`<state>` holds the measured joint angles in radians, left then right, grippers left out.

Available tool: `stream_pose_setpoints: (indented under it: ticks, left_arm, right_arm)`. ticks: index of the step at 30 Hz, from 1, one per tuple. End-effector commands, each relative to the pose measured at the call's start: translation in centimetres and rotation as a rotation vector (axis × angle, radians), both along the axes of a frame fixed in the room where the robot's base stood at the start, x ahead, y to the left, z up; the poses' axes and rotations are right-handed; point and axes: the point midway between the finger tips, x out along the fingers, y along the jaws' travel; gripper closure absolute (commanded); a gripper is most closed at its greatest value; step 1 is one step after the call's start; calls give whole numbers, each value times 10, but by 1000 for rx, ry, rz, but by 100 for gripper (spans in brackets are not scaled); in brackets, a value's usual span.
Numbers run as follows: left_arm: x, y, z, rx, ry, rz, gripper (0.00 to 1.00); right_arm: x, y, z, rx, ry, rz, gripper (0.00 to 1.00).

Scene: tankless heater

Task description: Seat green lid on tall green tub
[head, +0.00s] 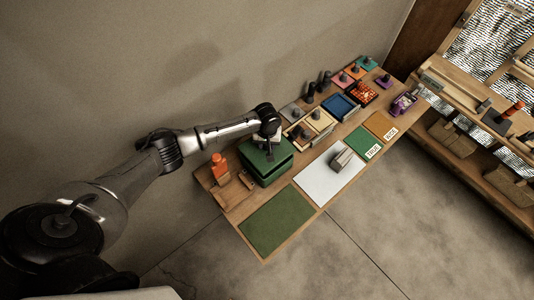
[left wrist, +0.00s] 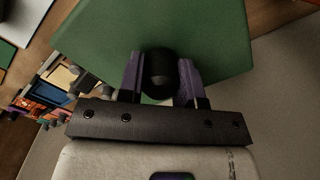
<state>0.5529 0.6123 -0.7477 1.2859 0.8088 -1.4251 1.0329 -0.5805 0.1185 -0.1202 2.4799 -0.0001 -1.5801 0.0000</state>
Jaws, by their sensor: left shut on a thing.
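The green lid (head: 258,158) is a flat green plate with a dark round knob (left wrist: 159,70) in its middle. My left gripper (head: 268,147) is over the lid. In the left wrist view its purple fingers (left wrist: 161,75) stand on both sides of the knob, shut on it. The tall green tub (head: 275,176) is directly under the lid at the near-left part of the table. The lid covers its opening. I cannot tell whether the lid rests on the rim or sits slightly above it. My right gripper is not in view.
An orange bottle-like object (head: 219,166) stands left of the tub on the wooden table (head: 228,203). A green mat (head: 277,221) and a white mat (head: 322,182) with a grey block (head: 342,159) lie in front. Bins with knobbed lids, including a blue bin (head: 341,106), stand farther right.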

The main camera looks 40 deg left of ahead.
Motion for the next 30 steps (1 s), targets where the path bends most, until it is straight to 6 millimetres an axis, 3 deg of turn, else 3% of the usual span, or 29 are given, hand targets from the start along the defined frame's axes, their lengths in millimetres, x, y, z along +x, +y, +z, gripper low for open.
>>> stream_pose_setpoints:
  ticks: [30]
  left_arm:
    - [0,0,-33,0,0,1,98]
  right_arm:
    - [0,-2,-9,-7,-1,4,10]
